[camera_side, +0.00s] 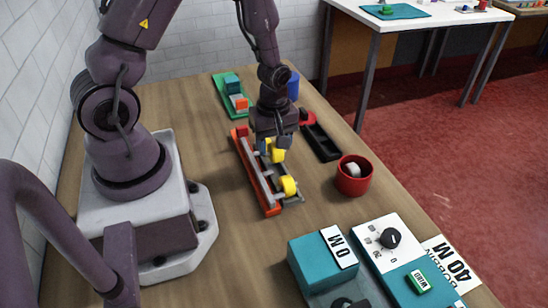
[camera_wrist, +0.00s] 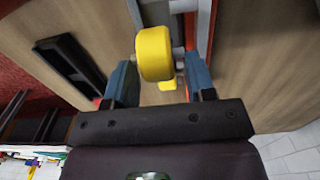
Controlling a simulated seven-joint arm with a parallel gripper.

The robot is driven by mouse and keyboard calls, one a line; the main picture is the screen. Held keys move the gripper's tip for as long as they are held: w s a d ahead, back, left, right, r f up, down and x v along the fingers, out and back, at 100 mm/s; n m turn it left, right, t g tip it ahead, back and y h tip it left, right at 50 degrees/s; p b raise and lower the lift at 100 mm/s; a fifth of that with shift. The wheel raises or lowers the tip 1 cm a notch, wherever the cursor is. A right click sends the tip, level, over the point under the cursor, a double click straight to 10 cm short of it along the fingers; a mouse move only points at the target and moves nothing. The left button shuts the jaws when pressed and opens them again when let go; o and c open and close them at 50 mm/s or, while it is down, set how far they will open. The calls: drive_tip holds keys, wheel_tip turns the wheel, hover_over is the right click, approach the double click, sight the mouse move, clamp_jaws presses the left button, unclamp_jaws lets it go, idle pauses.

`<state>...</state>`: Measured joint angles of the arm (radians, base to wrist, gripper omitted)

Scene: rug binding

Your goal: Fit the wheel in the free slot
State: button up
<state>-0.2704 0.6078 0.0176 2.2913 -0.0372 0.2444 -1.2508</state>
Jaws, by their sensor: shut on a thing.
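My gripper (camera_side: 270,146) is low over the rack in the side view, shut on a yellow wheel (camera_side: 277,155). In the wrist view the wheel (camera_wrist: 153,53) sits between the blue fingers, with a grey stub at its side. The grey rack (camera_side: 267,180) lies beside a long orange-red bar (camera_side: 270,207). Another yellow wheel (camera_side: 288,186) sits at the rack's near end. More yellow shows behind the held wheel in the wrist view (camera_wrist: 168,85). The slot under the gripper is hidden, and I cannot tell whether the held wheel touches the rack.
A red cup (camera_side: 354,177) with a pale item inside stands right of the rack. A black tray (camera_side: 321,143) lies behind it. A green tray with blocks (camera_side: 232,98) and a blue cylinder (camera_side: 293,86) are farther back. Teal boxes (camera_side: 318,262) stand at the near right.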

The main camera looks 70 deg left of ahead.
sight(274, 156)
drive_tip(key=shift+f, duration=1.95)
drive_tip(key=o, duration=0.6)
drive_tip(key=shift+f, duration=0.15)
drive_tip(key=shift+o, duration=0.2)
wheel_tip(274, 156, up, 12)
drive_tip(key=s+d+r+m+t, duration=0.2)
drive_tip(key=s+d+r+m, duration=0.2)
drive_tip(key=r+m, duration=0.5)
drive_tip(key=s+d+r+m+t, duration=0.3)
drive_tip(key=s+d+r+m, duration=0.1)
drive_tip(key=r+m, duration=0.5)
drive_tip(key=shift+s+d+r+t, duration=0.2)
drive_tip(key=shift+r+t, duration=0.1)
drive_tip(key=shift+r, duration=1.1)
